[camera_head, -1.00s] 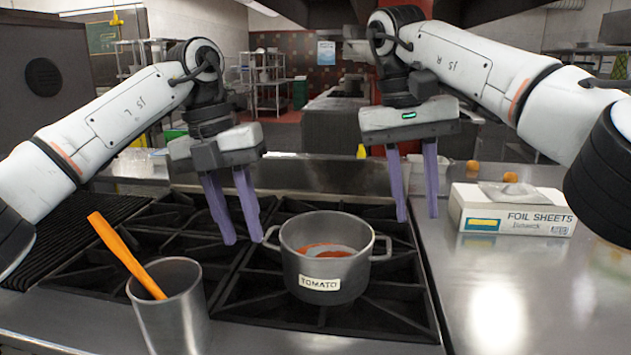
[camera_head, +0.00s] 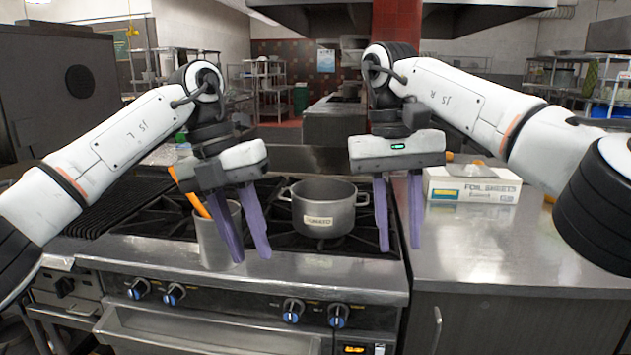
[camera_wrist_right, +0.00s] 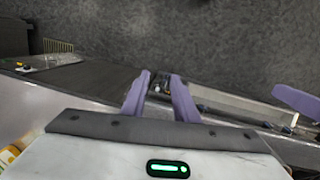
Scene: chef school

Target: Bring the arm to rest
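My left gripper (camera_head: 250,252) hangs with its purple fingers pointing down in the head view, in front of a metal cup and to the left of the pot. Its fingers are apart with nothing between them. My right gripper (camera_head: 400,246) also points down, to the right of the pot, near the stove's right edge. Its fingers are apart and empty; they also show in the right wrist view (camera_wrist_right: 158,118). The grey pot (camera_head: 322,206) labelled tomato stands upright on the stove, apart from both grippers.
The metal cup (camera_head: 210,238) holding an orange utensil (camera_head: 197,204) stands at the stove's front left, partly behind my left gripper. A foil sheets box (camera_head: 470,188) lies on the steel counter (camera_head: 470,245) at right. Blue knobs (camera_head: 291,311) line the stove front. The counter's front part is clear.

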